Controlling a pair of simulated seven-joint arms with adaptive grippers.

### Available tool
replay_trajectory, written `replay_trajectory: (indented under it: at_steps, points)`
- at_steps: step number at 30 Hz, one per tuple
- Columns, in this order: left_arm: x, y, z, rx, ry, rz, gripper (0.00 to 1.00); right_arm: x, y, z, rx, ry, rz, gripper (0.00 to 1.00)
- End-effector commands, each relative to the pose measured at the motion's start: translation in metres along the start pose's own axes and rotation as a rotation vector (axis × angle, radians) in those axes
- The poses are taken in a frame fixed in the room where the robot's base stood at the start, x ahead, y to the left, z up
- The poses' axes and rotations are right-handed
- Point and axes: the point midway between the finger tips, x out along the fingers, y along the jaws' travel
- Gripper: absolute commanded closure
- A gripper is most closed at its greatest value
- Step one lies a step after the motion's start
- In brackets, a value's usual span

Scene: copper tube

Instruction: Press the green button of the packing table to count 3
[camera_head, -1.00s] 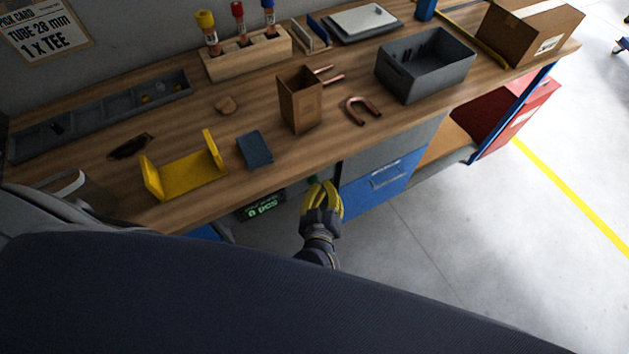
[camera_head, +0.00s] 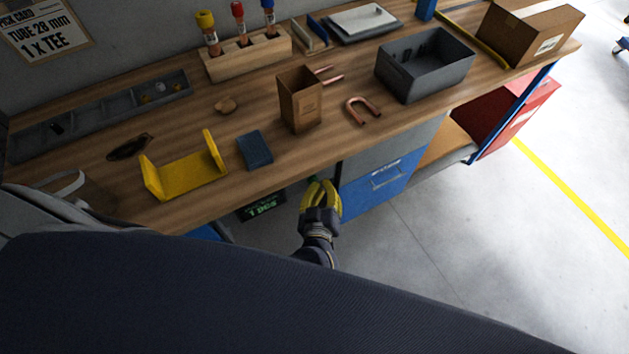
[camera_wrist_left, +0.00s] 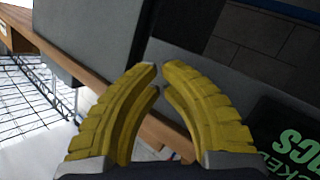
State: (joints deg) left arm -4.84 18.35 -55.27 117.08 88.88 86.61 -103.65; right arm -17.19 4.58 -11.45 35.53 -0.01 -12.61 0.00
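The packing table (camera_head: 195,122) has a wooden top. A dark display (camera_head: 264,206) under its front edge shows green text that reads 1 pcs; part of the display also shows in the left wrist view (camera_wrist_left: 292,148). A small bit of green, likely the button (camera_head: 313,178), shows at the fingertips of my left gripper (camera_head: 318,182). The fingers hide most of it, and I cannot tell whether they touch it. In the left wrist view the yellow fingertips (camera_wrist_left: 160,72) nearly meet, with nothing between them. My right gripper is not in view.
On the table stand a yellow cradle (camera_head: 187,175), a blue block (camera_head: 256,150), a brown box (camera_head: 300,100), a bent copper tube (camera_head: 364,110) and a grey bin (camera_head: 425,65). A blue drawer unit (camera_head: 385,182) is right of my gripper. Open floor lies in front.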

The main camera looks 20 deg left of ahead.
Motion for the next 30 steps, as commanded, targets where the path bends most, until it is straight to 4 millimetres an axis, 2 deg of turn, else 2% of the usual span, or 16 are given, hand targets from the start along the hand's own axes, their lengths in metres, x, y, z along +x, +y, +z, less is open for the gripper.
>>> replay_trajectory:
  at_steps: [12, 24, 30]
  points:
    - [-0.013, 0.007, 0.007, 0.000, 0.000, 0.000, 1.00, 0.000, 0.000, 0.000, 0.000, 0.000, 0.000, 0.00]
    - [-0.015, 0.008, 0.008, 0.000, 0.000, 0.000, 1.00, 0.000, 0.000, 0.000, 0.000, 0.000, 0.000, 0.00]
    - [-0.027, 0.014, 0.015, -0.001, -0.003, -0.001, 1.00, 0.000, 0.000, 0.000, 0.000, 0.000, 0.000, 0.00]
